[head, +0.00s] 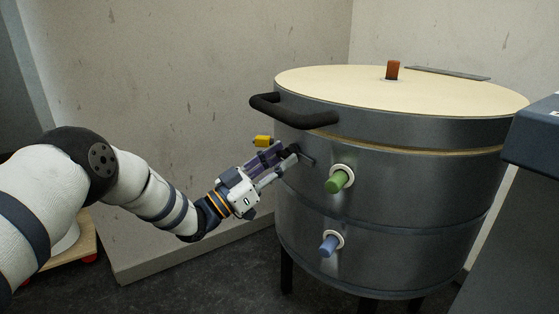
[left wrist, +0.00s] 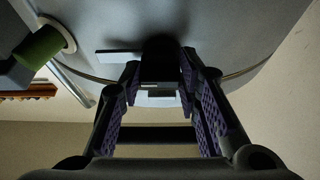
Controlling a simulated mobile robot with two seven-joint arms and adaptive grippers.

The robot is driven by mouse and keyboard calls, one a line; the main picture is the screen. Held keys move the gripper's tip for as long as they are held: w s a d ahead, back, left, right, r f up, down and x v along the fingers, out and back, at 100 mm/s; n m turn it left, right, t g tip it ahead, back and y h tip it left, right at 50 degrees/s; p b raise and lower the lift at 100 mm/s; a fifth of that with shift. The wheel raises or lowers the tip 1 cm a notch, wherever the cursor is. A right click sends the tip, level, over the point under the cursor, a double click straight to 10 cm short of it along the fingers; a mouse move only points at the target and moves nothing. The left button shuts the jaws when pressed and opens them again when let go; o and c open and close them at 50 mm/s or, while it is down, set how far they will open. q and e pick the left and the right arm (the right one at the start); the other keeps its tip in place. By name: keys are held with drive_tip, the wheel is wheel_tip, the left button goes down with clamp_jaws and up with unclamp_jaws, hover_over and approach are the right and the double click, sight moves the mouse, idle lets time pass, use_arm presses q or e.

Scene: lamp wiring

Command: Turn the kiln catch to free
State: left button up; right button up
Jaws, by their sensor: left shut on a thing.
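The kiln (head: 420,150) is a round grey metal drum with a flat cream lid (head: 420,92), which sits down on the body. The kiln catch (head: 304,157) is a small dark piece on the side wall, just below the lid seam and the black handle (head: 295,112). My left gripper (head: 285,157) reaches it from the left and is shut on it. In the left wrist view the dark catch (left wrist: 160,50) stands between the two purple-padded fingers (left wrist: 158,95). The fingers hide part of it, so its exact turn is hard to tell. My right gripper is out of view.
A green plug (head: 337,182) sticks out right of the catch, with a blue plug (head: 328,246) below it. A yellow piece (head: 263,141) shows just above my left gripper. A dark cabinet (head: 535,150) is at the right.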

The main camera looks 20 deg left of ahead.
use_arm(q)
drive_tip(key=o, duration=1.1)
drive_tip(key=shift+o, duration=0.2)
drive_tip(key=v, duration=1.2)
